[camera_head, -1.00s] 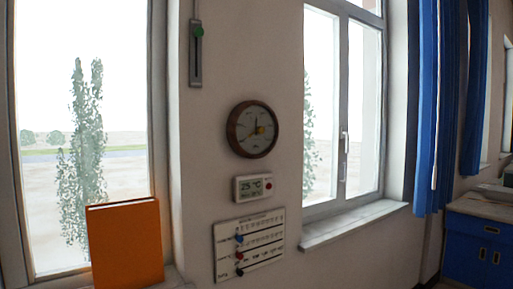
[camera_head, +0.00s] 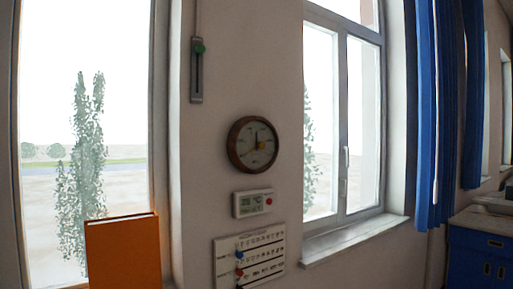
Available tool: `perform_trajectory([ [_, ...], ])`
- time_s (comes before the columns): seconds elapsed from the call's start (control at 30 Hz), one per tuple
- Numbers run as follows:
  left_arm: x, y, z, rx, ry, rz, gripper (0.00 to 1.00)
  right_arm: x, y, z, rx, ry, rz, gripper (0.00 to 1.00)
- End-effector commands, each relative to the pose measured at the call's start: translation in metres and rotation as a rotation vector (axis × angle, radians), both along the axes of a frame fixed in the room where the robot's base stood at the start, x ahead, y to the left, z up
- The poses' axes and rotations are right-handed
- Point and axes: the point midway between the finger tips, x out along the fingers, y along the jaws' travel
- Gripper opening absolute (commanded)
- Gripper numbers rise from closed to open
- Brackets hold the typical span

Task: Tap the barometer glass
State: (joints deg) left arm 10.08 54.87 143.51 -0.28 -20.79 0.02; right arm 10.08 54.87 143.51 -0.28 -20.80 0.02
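The barometer (camera_head: 252,144) is a round dial with a brown rim and a light grey face, mounted on the wall between the two windows. Its dark hands and a small yellow mark show near the middle of the face. Neither of my grippers is in the view, and nothing touches the glass.
Below the barometer are a white digital thermometer (camera_head: 253,203) and a white slider board (camera_head: 249,257). A grey slider with a green knob (camera_head: 198,69) hangs above. An orange book (camera_head: 123,252) stands at lower left. Blue curtains (camera_head: 437,110) and a blue cabinet (camera_head: 479,258) are at right.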

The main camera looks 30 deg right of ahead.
Motion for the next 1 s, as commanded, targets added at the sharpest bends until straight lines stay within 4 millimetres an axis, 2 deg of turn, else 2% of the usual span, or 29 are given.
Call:
perform_trajectory([
  [0.03,0.0000,0.0000,0.0000,0.000,0.000,0.000,0.43,0.0000,0.0000,0.0000,0.000,0.000,0.000,0.33],
  [0.13,0.0000,0.0000,0.0000,0.000,0.000,0.000,0.43,0.0000,0.0000,0.0000,0.000,0.000,0.000,0.00],
  [1.0,0.0000,0.0000,0.0000,0.000,0.000,0.000,0.43,0.0000,0.0000,0.0000,0.000,0.000,0.000,0.00],
])
